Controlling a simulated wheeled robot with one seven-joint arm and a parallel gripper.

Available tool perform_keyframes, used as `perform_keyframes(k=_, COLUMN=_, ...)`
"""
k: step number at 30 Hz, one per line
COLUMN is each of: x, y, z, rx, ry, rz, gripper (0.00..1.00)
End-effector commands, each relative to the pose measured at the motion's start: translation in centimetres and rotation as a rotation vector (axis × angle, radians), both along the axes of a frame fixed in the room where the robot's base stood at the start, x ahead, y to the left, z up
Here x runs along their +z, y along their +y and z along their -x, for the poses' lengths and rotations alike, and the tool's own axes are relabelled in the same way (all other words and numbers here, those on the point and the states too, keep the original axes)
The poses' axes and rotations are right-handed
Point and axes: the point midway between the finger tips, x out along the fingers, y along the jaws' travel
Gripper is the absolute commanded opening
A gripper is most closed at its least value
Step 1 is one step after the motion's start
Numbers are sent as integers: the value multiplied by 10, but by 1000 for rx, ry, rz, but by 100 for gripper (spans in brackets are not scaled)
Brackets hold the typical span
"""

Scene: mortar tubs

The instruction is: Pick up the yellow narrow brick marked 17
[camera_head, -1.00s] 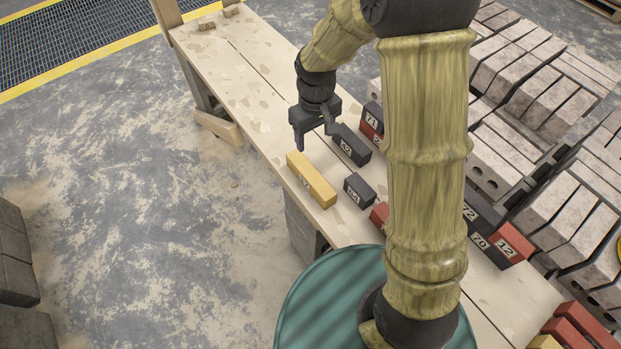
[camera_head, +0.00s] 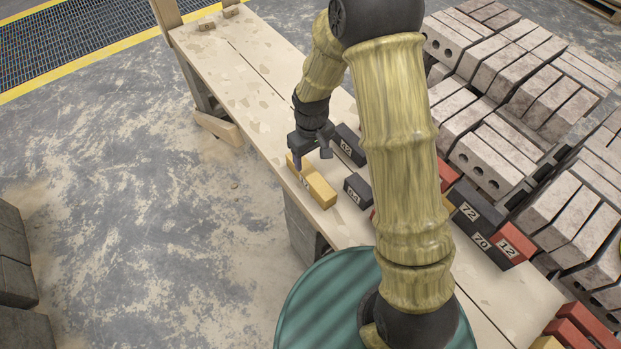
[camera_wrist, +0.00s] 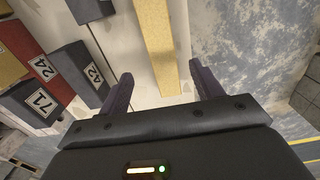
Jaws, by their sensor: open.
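The yellow narrow brick (camera_head: 319,191) lies on the wooden bench near its left edge in the head view. Its mark is mostly hidden there by my gripper (camera_head: 311,162). In the wrist view the yellow brick (camera_wrist: 157,38) runs lengthwise from the top edge down to between the level of my two fingertips. My gripper (camera_wrist: 162,84) is open and empty. Its fingers stand apart on either side of the brick's near end, in the wrist picture. In the head view the gripper hangs over the brick's far end; I cannot tell the exact height.
A dark brick marked 42 (camera_head: 350,146) and a dark brick marked 54 (camera_head: 357,189) lie close on the right. Bricks marked 71 (camera_wrist: 38,102) and 24 (camera_wrist: 35,55) show in the wrist view.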

Motion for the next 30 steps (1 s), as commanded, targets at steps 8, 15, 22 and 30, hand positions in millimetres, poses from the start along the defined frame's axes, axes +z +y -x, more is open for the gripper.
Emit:
perform_keyframes(k=8, x=-35, y=0, z=0, rx=0, ry=1, rz=1, gripper=65)
perform_keyframes(k=15, x=-36, y=0, z=0, rx=0, ry=0, rz=0, gripper=65)
perform_keyframes(k=22, x=-50, y=1, z=2, rx=0, ry=2, rz=0, gripper=65)
perform_keyframes(k=30, x=-86, y=2, z=3, rx=-1, ry=2, rz=2, gripper=65)
